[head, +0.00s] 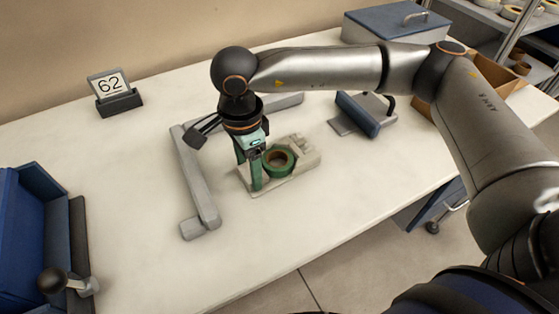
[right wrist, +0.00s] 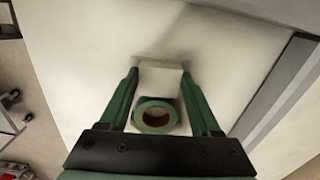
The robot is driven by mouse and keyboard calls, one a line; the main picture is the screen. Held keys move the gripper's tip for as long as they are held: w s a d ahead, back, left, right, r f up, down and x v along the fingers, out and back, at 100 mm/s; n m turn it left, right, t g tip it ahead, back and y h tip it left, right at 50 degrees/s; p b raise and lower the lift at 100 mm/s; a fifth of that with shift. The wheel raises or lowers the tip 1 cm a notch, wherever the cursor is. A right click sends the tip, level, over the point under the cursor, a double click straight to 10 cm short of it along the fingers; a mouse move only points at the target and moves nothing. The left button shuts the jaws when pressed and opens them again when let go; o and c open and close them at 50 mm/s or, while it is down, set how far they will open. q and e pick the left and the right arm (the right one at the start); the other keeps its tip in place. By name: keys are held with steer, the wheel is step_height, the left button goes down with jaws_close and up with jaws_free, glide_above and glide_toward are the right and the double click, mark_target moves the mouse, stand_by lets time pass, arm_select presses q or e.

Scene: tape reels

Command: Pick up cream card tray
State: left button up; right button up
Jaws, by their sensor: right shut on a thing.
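The cream card tray (head: 302,150) is a pale block with notches along its far right side, over the white table. A green tape reel with a tan inner ring (head: 279,160) shows at it. My right gripper (head: 249,172) reaches down at the tray's left end, its green fingers shut on it. In the right wrist view, the cream tray (right wrist: 160,79) shows between the two fingertips, with the reel (right wrist: 157,115) nearer the palm. I cannot tell whether the tray's underside touches the table. My left gripper is not in view.
A grey frame (head: 201,190) lies just left of the tray. A blue-faced grey stand (head: 358,115) is to the right. A blue bin (head: 35,215) is at left. The front table area is clear.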

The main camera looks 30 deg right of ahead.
jaws_close()
